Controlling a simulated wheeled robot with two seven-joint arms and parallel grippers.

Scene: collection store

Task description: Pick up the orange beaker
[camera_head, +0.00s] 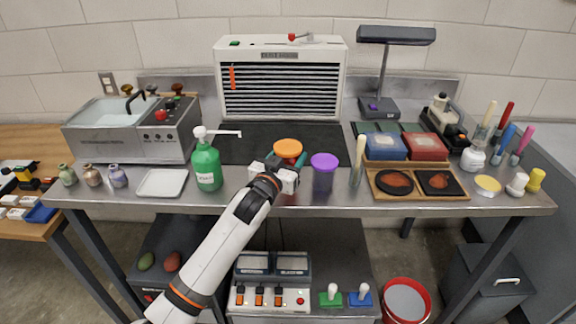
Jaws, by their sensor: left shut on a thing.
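The orange beaker (288,147) stands near the middle of the metal bench, with its round orange top showing above my left gripper. My left gripper (283,171) reaches in from the front and is shut on the beaker's body. The gripper and wrist hide most of the beaker's lower part, so I cannot tell whether its base touches the bench. A purple-topped beaker (324,172) stands just to the right, close to the gripper. My right gripper is not in view.
A green pump bottle (207,164) stands to the left of the gripper, beside a white tray (162,183). A wooden tray (415,193) with dark dishes lies to the right. A dark mat (245,150) and a louvred cabinet (281,80) are behind.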

